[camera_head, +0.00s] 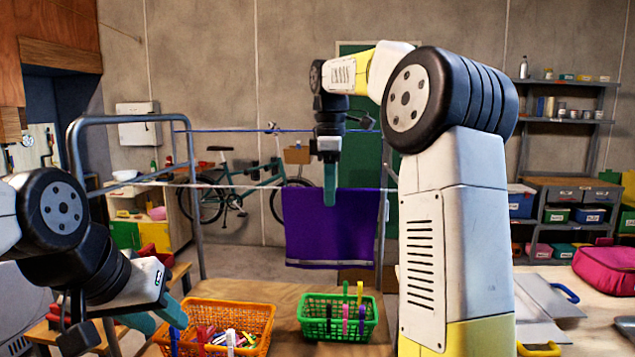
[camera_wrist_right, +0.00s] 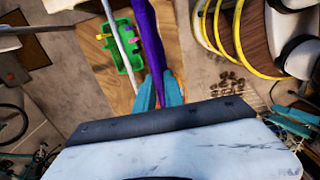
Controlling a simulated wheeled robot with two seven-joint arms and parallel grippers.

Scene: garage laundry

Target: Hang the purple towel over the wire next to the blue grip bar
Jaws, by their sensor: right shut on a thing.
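The purple towel (camera_head: 312,235) hangs flat and upright from my right gripper (camera_head: 330,185), which is shut on its top edge. In the right wrist view the towel (camera_wrist_right: 148,40) shows edge-on, running to the teal fingers (camera_wrist_right: 158,92). The white wire (camera_head: 240,187) meets the towel's top edge level in the head view. In the wrist view this wire (camera_wrist_right: 120,50) runs beside the towel with a gap. A thin blue bar (camera_head: 230,131) spans the rack higher up. My left gripper (camera_head: 157,315) is open and empty at lower left.
The grey rack frame (camera_head: 78,150) stands at left. Below the towel, an orange basket (camera_head: 262,312) of pegs and a green basket (camera_head: 370,325) sit on a wooden surface. A bicycle (camera_head: 238,190) stands behind. A pink bag (camera_head: 608,268) lies at right.

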